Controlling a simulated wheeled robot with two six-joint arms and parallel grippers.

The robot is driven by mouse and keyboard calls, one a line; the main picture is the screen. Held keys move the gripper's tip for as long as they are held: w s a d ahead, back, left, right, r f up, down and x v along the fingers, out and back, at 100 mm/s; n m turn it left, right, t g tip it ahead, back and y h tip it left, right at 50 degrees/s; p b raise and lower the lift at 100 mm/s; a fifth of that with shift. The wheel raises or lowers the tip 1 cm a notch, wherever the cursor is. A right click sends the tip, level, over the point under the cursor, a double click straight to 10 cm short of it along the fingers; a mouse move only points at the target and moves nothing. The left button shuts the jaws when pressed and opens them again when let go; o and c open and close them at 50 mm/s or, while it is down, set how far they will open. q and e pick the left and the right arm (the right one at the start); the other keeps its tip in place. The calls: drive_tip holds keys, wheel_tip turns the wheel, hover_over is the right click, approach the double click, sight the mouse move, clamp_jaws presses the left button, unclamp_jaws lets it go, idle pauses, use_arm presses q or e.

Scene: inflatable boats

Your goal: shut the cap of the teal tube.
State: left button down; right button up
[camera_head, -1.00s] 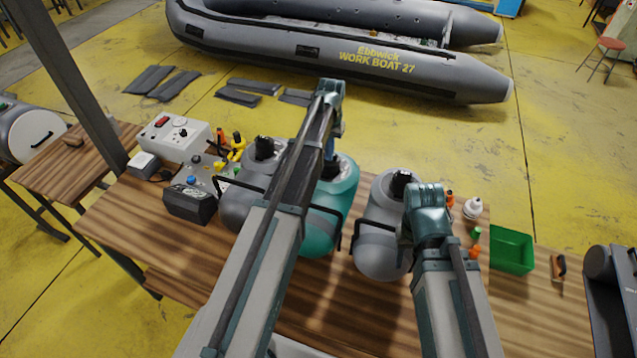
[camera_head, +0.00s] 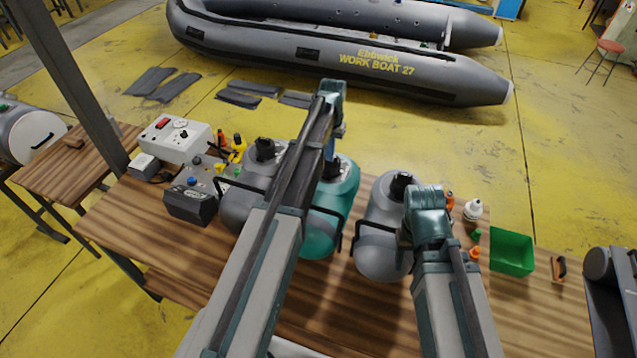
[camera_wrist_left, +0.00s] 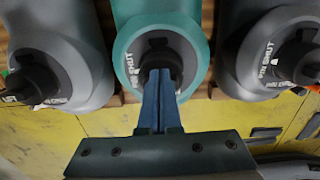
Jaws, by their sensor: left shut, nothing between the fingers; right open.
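The teal tube (camera_head: 343,205) lies on the wooden bench between two grey tubes, partly hidden by my left arm. In the left wrist view the teal tube (camera_wrist_left: 130,42) shows a dark round collar with white lettering, partly reading "SHUT", and a black cap (camera_wrist_left: 160,58) at its middle. My left gripper (camera_wrist_left: 160,75) is shut and empty, its blue fingertips right at the cap. The fingers hide part of the cap, and I cannot tell whether they touch it. My right arm stands over the right grey tube's side, with its gripper fingers hidden.
A grey tube (camera_head: 236,205) lies left of the teal one and another grey tube (camera_head: 378,240) lies right. A control box (camera_head: 190,204) and a white switch box (camera_head: 175,138) stand at left. Small bottles and a green bin (camera_head: 512,252) are at right.

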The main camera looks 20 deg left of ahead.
use_arm(q)
drive_tip(key=w+r+p, duration=0.1)
drive_tip(key=r, duration=0.1)
drive_tip(key=w+r+p, duration=0.1)
drive_tip(key=p, duration=0.1)
drive_tip(key=shift+d+r, duration=0.1)
drive_tip(key=shift+r, duration=0.3)
drive_tip(key=shift+s+r+p, duration=0.25)
drive_tip(key=shift+r+p, duration=0.65)
drive_tip(key=shift+p, duration=0.05)
drive_tip(key=shift+r+p, duration=0.4)
drive_tip(key=shift+p, duration=0.05)
drive_tip(key=shift+s+f, duration=0.1)
drive_tip(key=shift+s, duration=0.1)
drive_tip(key=s+d+f+m+b, duration=0.1)
drive_tip(key=s+d+f+b, duration=0.5)
drive_tip(key=s, duration=0.4)
drive_tip(key=s+d+f+m+b, duration=0.1)
drive_tip(key=s+d+f+b, duration=0.5)
drive_tip(key=s, duration=0.4)
drive_tip(key=s+d+f+m+y+b, duration=0.1)
drive_tip(key=s+d+f+b, duration=0.4)
drive_tip(key=s, duration=0.4)
drive_tip(key=shift+s+d+f+m+b, duration=0.4)
drive_tip(key=shift+f+b, duration=0.3)
drive_tip(key=shift+b, duration=0.2)
